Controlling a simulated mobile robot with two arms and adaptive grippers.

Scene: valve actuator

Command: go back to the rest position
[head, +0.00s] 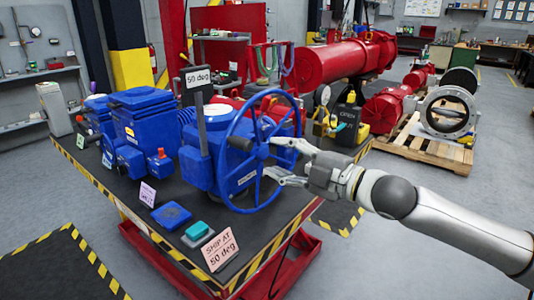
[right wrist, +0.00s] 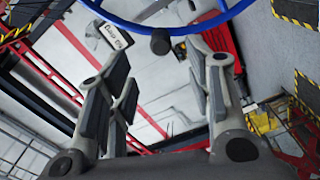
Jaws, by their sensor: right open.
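My right gripper (head: 283,163) is open in the head view, with its arm coming in from the right. Its fingertips are close to the blue handwheel (head: 232,147) of the valve actuator (head: 197,160); I cannot tell whether they touch it. In the right wrist view my right gripper (right wrist: 160,85) has its fingers spread with nothing between them. The rim of the blue handwheel (right wrist: 187,28) and its dark handle knob (right wrist: 160,41) show beyond the fingertips. My left gripper is not in either view.
The actuator stands on a dark bench (head: 150,216) with yellow-black edges. A "50 deg" sign (head: 197,78) rises beside the wheel, and a "SHIP AT 50 deg" card (head: 220,248) stands at the front corner. Red pipework (head: 335,65) and a pallet (head: 430,150) lie behind.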

